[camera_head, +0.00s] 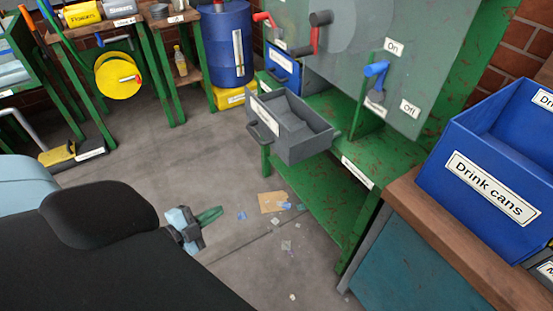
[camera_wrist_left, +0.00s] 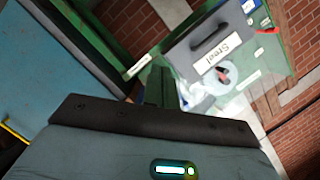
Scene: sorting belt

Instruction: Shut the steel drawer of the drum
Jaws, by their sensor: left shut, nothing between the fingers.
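The grey steel drawer (camera_head: 303,141) stands pulled out from the green frame of the drum, over the floor. Its front has a dark handle and a white label, too small to read in the head view. In the left wrist view the drawer front (camera_wrist_left: 192,48) shows the label "Steel" and the handle. My left gripper (camera_head: 210,216) is shut and empty, in front of the drawer, lower and to its left in the head view, apart from it. Its green fingers (camera_wrist_left: 162,88) point toward the drawer in the wrist view. My right gripper is not in view.
A blue drawer (camera_head: 283,67) sits in the frame behind the steel one. The drum's grey panel (camera_head: 385,35) carries levers and On and Off labels. A blue "Drink cans" bin (camera_head: 470,150) stands on a bench at the right. Scraps lie on the floor (camera_head: 150,165), which is otherwise clear.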

